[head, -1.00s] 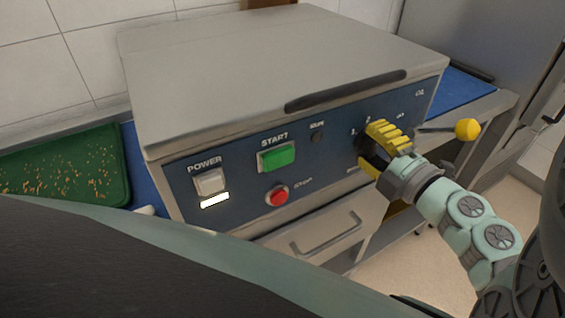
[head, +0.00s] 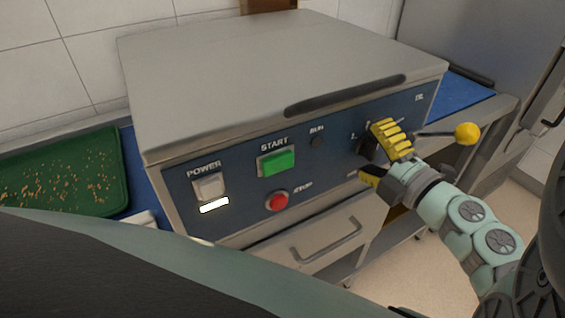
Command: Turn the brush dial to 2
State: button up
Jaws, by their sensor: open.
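The brush dial (head: 367,148) is a dark knob on the blue front panel (head: 335,158) of the grey machine, in the head view. It is partly hidden behind my gripper, and the number that it points to cannot be read. My gripper (head: 374,153) has yellow fingers and is open in front of the dial, one finger above and one below. A small gap seems to lie between the fingers and the dial; whether they touch it I cannot tell.
Left of the dial are a green START button (head: 277,161), a red STOP button (head: 277,200) and a white POWER switch (head: 209,187). A lever with a yellow ball (head: 467,133) sticks out at the right. A green tray (head: 62,175) with crumbs lies at the left.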

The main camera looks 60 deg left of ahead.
jog(key=shift+d, duration=0.15)
jog(key=shift+d, duration=0.7)
jog(key=d, duration=1)
jog(key=shift+s+d, duration=0.2)
jog(key=shift+s, duration=0.25)
